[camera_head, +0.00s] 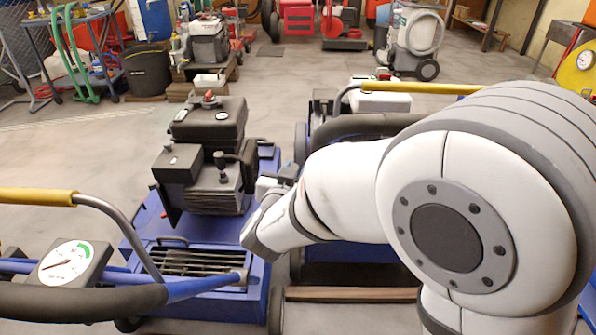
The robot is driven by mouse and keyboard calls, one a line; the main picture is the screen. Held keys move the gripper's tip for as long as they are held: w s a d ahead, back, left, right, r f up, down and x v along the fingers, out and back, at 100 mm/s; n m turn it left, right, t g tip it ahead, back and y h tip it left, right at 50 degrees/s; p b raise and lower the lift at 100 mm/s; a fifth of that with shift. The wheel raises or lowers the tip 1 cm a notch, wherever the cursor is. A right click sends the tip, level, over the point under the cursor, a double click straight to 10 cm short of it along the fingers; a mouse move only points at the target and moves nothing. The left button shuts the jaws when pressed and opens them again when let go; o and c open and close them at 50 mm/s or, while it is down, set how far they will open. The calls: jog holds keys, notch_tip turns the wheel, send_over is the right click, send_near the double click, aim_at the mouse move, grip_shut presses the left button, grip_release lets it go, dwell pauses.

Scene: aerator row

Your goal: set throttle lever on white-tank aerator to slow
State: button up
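A white tank (380,102) shows on the blue aerator behind my arm, right of centre. My arm hides most of that aerator, and I cannot make out its throttle lever. My gripper (283,177) seems to be the small grey and dark end just beyond my wrist, between the two machines. It is small and partly hidden, so its fingers cannot be told apart. I see nothing held in it.
Another blue aerator (258,292) with a black engine (208,125) stands left of my arm. Its handlebar (125,230) and a round dial (65,262) are near at lower left. A black bucket (147,70) and more machines stand behind. Open floor lies beyond the aerators.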

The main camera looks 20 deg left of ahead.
jog(key=s+d+r+p, duration=0.1)
jog(key=s+p, duration=0.1)
jog(key=s, duration=0.5)
jog(key=shift+s, duration=0.35)
jog(key=shift+c, duration=0.4)
